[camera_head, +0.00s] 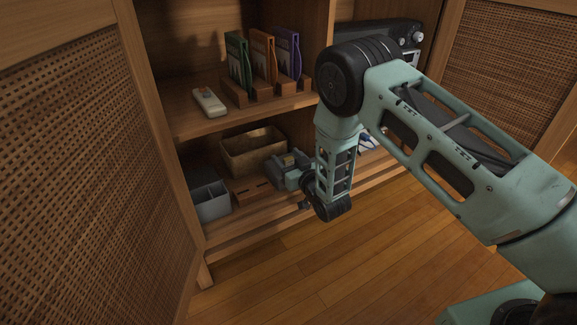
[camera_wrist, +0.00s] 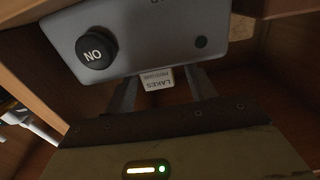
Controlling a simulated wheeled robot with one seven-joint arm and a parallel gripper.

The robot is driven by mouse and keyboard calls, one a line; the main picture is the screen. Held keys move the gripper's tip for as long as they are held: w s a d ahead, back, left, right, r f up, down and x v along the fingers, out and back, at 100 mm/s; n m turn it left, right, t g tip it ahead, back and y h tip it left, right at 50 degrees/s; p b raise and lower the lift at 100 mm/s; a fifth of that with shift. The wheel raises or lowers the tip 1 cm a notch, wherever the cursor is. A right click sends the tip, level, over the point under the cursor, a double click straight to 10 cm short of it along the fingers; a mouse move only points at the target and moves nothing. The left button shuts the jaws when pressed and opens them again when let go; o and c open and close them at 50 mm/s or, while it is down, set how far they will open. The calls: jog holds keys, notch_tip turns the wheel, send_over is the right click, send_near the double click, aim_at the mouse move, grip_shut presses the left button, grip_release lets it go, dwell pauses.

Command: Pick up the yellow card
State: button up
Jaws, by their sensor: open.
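The wrist view shows a small pale card (camera_wrist: 157,78) with upside-down print reading "LAKES". It sticks out at the lower edge of a grey device (camera_wrist: 150,35) with a black knob. Its face looks whitish here, and most of it is hidden, so I cannot confirm that it is yellow. My gripper (camera_wrist: 165,84) is open, with one dark finger on each side of the card; the device hides the fingertips. I cannot tell whether either finger touches it. In the head view my gripper (camera_head: 293,176) is low at the bottom shelf, beside a woven basket.
The basket (camera_head: 252,151) and a grey bin (camera_head: 208,194) stand left of my gripper. Above, a wooden rack (camera_head: 268,92) holds green, orange and purple cases, with a white remote (camera_head: 209,102) beside it. Cabinet doors stand at both sides. The floor in front is clear.

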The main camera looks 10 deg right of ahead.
jog(key=c, duration=1)
